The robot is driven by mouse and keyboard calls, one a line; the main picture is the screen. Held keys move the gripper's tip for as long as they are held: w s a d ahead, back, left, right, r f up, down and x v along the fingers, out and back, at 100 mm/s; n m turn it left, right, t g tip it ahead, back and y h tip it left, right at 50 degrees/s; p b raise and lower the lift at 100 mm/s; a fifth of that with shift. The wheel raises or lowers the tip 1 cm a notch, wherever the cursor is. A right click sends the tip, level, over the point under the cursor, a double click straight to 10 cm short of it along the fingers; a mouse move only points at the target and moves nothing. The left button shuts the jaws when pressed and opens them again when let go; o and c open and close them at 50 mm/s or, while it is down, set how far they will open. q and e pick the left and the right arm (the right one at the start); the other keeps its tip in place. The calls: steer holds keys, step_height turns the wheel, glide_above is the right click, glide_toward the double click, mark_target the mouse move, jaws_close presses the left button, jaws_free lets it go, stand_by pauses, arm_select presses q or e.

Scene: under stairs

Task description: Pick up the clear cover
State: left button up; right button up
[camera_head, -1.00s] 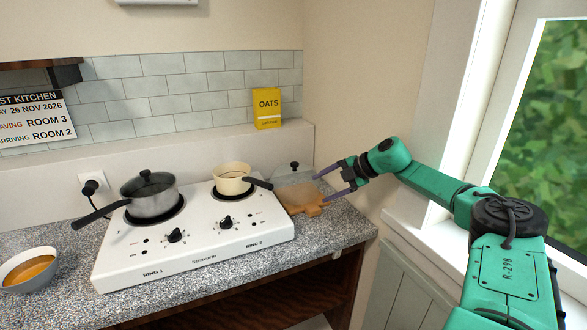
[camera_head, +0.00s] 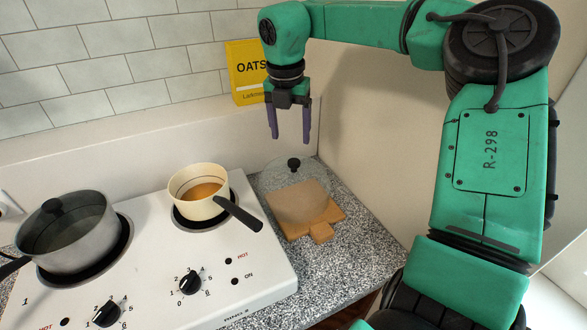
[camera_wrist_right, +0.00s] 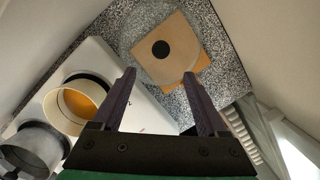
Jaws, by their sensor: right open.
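The clear cover (camera_head: 293,165) is a see-through round lid with a black knob. It lies over a wooden board (camera_head: 321,231) on the speckled counter, right of the hob. In the right wrist view the cover's dark knob (camera_wrist_right: 160,48) shows just beyond the fingertips, with the board beneath. My right gripper (camera_head: 289,141) points down with its two purple fingers apart and empty, above the knob and not touching it. The right wrist view also shows the open fingers (camera_wrist_right: 159,75). My left gripper is out of view.
A white two-ring hob (camera_head: 150,285) carries a cream saucepan (camera_head: 188,183), whose black handle reaches toward the board, and a grey lidded pot (camera_head: 85,250). A yellow oats box (camera_head: 240,90) stands on the back ledge. A wall bounds the counter behind and to the right.

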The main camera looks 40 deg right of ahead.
mark_target(294, 161)
steer(key=f, duration=0.3)
steer(key=shift+w+d+f+p, duration=0.2)
steer(key=shift+w+d+p, duration=0.05)
steer(key=shift+d+p, duration=0.1)
steer(key=f+p, duration=0.1)
steer(key=d+f, duration=0.1)
steer(key=f, duration=0.1)
steer(key=f+p, duration=0.1)
steer(key=f, duration=0.1)
steer(key=shift+w+d+f+p, duration=0.2)
steer(key=shift+w+p, duration=0.1)
steer(key=shift+p, duration=0.05)
steer(key=shift+f, duration=0.25)
jaws_close()
